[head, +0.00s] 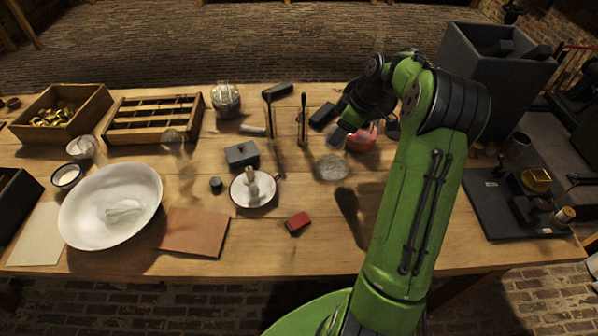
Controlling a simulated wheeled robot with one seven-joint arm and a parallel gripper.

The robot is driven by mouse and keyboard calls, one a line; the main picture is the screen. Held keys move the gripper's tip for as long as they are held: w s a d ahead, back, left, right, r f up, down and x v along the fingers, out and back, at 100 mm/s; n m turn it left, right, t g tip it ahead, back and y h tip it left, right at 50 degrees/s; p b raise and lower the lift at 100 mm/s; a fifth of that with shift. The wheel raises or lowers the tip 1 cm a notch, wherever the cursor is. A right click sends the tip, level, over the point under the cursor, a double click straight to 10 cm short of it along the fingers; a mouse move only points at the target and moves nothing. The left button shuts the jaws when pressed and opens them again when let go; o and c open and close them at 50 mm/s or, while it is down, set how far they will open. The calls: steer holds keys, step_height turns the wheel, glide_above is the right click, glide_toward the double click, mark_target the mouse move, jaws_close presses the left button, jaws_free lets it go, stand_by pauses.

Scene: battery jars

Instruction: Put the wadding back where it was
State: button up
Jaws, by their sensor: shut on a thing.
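A grey, speckled round pad (332,167), which looks like the wadding, shows just below my fingertips, right of the table's middle. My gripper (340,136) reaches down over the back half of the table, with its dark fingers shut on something. The pad is the likeliest thing in its grip, but the contact is too small to make out. I cannot tell whether the pad touches the tabletop. A red round thing (361,139) is close beside the gripper on the right, partly hidden by my arm.
A white candle holder (253,188), a small red block (297,223) and upright dark tools (302,120) stand nearby. A glass jar (226,102) is at the back. A large white basin (82,222) is left. The wooden tabletop (270,255) is bare at the front middle.

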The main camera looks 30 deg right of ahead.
steer(key=shift+w+a+f, duration=0.1)
steer(key=shift+w+a, duration=0.05)
steer(key=shift+a, duration=0.1)
step_height(320, 180, down, 10)
steer(key=b, duration=0.3)
steer(key=shift+f, duration=0.1)
steer(key=o, duration=1)
